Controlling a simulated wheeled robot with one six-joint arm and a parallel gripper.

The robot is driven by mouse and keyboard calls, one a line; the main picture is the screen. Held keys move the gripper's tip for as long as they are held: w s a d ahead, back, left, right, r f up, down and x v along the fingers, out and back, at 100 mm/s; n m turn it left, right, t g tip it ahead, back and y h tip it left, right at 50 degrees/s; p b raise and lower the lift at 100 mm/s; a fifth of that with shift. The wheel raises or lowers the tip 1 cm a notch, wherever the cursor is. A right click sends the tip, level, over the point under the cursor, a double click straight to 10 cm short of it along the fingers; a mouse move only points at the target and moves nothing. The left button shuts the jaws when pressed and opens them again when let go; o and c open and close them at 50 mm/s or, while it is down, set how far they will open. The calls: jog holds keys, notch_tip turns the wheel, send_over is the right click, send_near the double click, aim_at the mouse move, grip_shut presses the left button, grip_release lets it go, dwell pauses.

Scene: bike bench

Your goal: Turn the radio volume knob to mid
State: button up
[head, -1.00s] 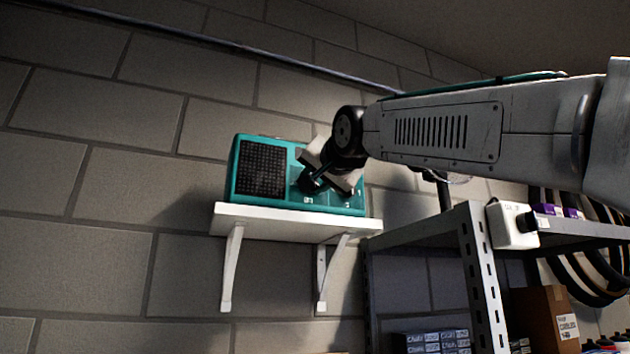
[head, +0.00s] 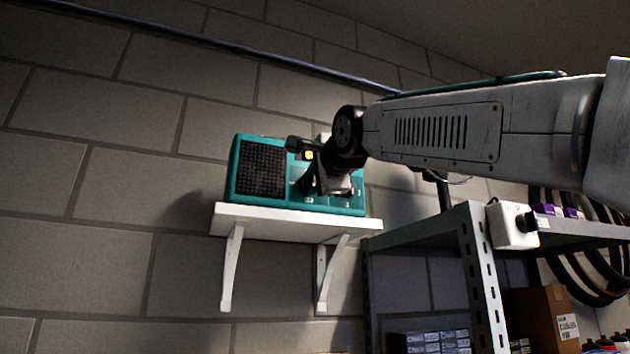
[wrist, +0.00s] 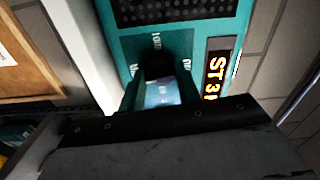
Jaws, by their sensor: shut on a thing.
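The teal radio (head: 239,198) stands on a white wall shelf in the head view, with its dark speaker grille on the left. My gripper (head: 318,184) is at the right half of its front and hides the knob there. In the wrist view my gripper (wrist: 158,88) has its fingers on either side of the dark volume knob (wrist: 157,66) and is shut on it. Small white labels surround the knob but are hard to read. The knob's pointer cannot be made out.
The white shelf (head: 270,222) hangs on brackets on the block wall. A grey metal rack (head: 475,270) with a white box (head: 512,226), a cardboard box (head: 545,315) and tyres stands at the lower right. The wall left of the radio is clear.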

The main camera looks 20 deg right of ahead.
jog(key=shift+f+m, duration=0.1)
jog(key=shift+m, duration=0.8)
jog(key=o, duration=1)
jog(key=s, duration=0.7)
jog(key=shift+s, duration=0.4)
